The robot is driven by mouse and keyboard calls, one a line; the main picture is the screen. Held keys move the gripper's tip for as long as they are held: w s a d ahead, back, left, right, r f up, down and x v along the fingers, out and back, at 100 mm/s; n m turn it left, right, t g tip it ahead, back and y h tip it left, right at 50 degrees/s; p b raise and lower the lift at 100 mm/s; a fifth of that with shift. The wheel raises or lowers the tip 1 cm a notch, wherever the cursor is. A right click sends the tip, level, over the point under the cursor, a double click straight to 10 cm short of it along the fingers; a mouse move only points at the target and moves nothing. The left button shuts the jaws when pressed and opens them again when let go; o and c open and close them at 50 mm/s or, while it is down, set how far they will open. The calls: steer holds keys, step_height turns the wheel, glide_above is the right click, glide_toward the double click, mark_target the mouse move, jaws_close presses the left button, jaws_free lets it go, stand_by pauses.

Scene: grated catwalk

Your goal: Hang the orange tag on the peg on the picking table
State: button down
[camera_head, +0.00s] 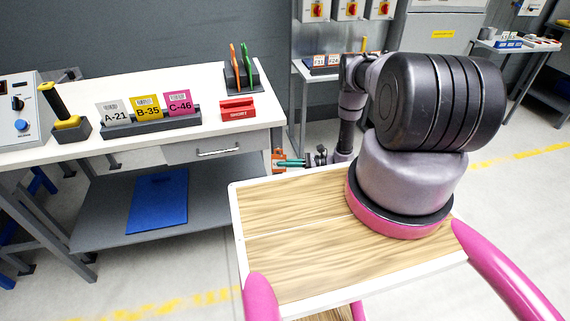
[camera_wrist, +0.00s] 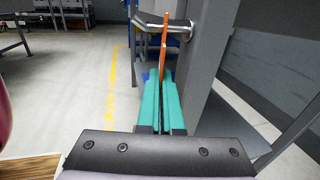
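The orange tag (camera_wrist: 163,50) stands edge-on in the wrist view, its lower part between the fingertips of my gripper (camera_wrist: 161,80). The teal fingers are close together on it. In the head view my gripper (camera_head: 291,162) is low beside the right end of the picking table (camera_head: 215,138), with a bit of orange at its tip.
The table holds cards in a rack (camera_head: 152,122), a red box (camera_head: 238,108) marked SHORT and a holder (camera_head: 242,76) with orange and green upright items. A blue mat (camera_head: 158,200) lies on the lower shelf. The table leg is close right of my fingers; open floor (camera_wrist: 70,85) lies left.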

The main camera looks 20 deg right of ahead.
stand_by(0.4)
steer(key=c, duration=1)
jaws_free()
steer(key=shift+d, duration=0.1)
